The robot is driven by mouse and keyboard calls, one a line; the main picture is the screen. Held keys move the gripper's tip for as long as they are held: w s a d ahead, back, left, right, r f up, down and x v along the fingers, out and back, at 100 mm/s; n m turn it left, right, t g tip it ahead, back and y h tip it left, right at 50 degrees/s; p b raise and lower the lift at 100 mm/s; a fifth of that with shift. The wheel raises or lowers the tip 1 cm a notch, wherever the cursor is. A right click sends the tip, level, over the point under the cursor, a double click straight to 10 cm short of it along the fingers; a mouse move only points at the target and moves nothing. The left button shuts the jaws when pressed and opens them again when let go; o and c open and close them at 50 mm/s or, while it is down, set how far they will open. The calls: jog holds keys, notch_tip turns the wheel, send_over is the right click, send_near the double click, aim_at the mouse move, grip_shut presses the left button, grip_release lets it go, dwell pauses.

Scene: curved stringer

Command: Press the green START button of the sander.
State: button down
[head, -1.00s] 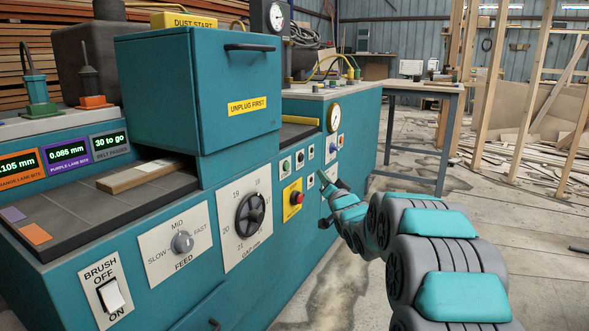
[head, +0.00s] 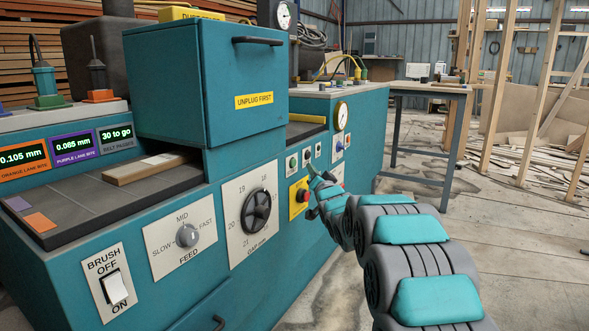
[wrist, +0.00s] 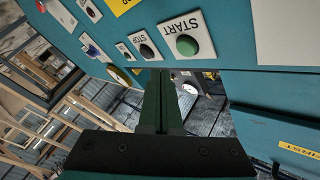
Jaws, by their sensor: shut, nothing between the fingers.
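The sander (head: 150,240) is a large teal machine with a control panel on its side. Its green START button (wrist: 187,45) sits on a white plate in the upper middle of the wrist view. The same button shows small in the head view (head: 292,162). The STOP button (wrist: 147,51) is just left of it in the wrist view. My gripper (wrist: 159,74) is shut and empty, its tips below these two plates in the wrist picture. In the head view my gripper (head: 313,172) is in front of the panel, right of START; its gap to the panel is unclear.
A red button on a yellow plate (head: 295,205) lies just below and left of my gripper in the head view. A round gauge (head: 342,117) is up to the right. A workbench (head: 430,88) stands behind.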

aim_at(294, 163)
jog(key=shift+w+a, duration=0.85)
jog(key=shift+a, duration=0.25)
dwell(1.3)
jog(key=shift+w+a, duration=0.25)
jog(key=shift+a, duration=0.1)
